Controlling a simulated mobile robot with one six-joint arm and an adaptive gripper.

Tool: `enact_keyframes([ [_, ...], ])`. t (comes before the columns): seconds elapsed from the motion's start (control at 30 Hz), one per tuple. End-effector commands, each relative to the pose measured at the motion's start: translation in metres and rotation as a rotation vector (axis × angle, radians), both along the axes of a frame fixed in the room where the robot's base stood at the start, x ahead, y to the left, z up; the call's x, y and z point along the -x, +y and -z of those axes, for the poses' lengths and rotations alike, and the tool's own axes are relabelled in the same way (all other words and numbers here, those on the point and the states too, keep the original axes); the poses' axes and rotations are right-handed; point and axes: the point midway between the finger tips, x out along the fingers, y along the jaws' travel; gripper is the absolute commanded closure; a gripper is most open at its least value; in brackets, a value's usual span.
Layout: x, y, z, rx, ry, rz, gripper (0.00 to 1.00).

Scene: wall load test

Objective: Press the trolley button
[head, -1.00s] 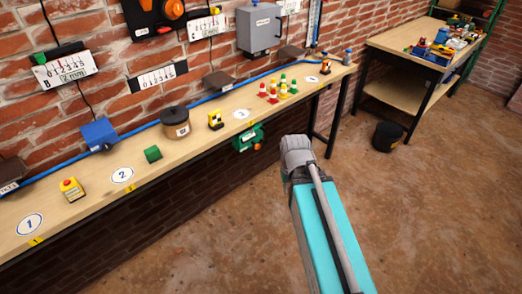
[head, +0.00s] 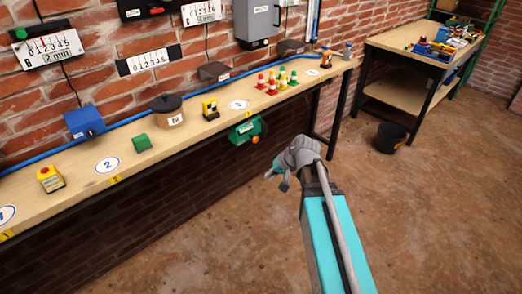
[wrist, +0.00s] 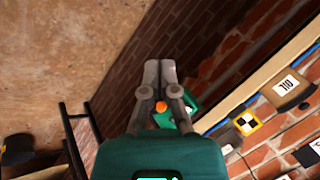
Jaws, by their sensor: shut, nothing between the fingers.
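A yellow box with a red button on top (head: 50,179) stands on the long wall bench at the left. A green device (head: 246,130) hangs at the bench's front edge, with an orange-red knob (head: 255,139) on it. I cannot tell for sure which is the trolley button. My gripper (head: 277,181) is shut and empty, in front of and below the bench, to the right of the green device. In the wrist view my gripper (wrist: 160,66) is shut, and the green device (wrist: 182,113) and its orange knob (wrist: 161,106) show behind the fingers, partly hidden.
A blue box (head: 85,122) is behind. A black bucket (head: 390,137) stands right. The floor in front is clear.

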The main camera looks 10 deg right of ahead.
Motion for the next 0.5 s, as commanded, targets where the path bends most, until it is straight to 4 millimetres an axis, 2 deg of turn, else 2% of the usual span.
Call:
enact_keyframes([
  [0.03, -0.007, 0.000, 0.012, -0.027, -0.012, 0.013, 1.00],
  [0.5, -0.059, -0.002, 0.040, -0.291, -0.133, 0.137, 1.00],
])
